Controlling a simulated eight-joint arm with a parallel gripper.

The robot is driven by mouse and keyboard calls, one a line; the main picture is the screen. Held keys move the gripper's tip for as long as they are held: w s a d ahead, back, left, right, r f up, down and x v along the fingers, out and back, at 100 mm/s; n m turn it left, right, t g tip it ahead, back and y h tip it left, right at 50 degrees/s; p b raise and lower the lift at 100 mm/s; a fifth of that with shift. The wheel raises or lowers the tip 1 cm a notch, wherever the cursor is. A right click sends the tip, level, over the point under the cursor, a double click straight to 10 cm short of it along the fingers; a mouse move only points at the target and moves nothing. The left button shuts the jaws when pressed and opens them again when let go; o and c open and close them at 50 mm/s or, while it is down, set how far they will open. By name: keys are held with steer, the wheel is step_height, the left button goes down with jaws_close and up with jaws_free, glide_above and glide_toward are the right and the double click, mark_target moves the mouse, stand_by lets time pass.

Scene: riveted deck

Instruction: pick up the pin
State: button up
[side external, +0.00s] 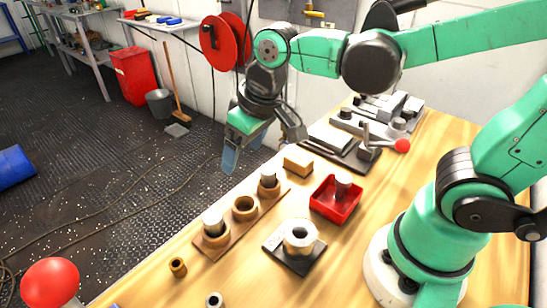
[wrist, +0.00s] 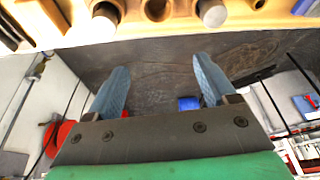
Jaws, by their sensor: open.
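Several silver-topped cylinders could be the pin; I cannot tell which one is meant. One pin (side external: 213,222) stands in the near holder of a brown board and shows at top right in the wrist view (wrist: 212,12). Another pin (side external: 268,176) stands in the far holder, also at top in the wrist view (wrist: 105,12). The middle holder (side external: 245,207) looks empty. A further cylinder (side external: 343,186) stands in a red tray (side external: 336,205). My gripper (side external: 232,158) is open and empty, above and beyond the board; its two blue fingers are spread in the wrist view (wrist: 160,82).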

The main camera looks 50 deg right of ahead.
mark_target(211, 216)
steer(key=a+f+g, duration=0.1)
steer(key=a, duration=0.1)
steer(key=a+f+n+g, duration=0.1)
steer(key=a, duration=0.2)
steer(key=a+f+g, duration=0.1)
steer(key=a+f, duration=0.1)
steer(key=shift+w+a+n+g+h, duration=0.3)
steer(key=shift+w+a+g+h, duration=0.05)
steer(key=shift+w+g+h, duration=0.05)
steer(key=shift+a+f, duration=0.1)
steer(key=shift+f, duration=2.7)
jaws_close()
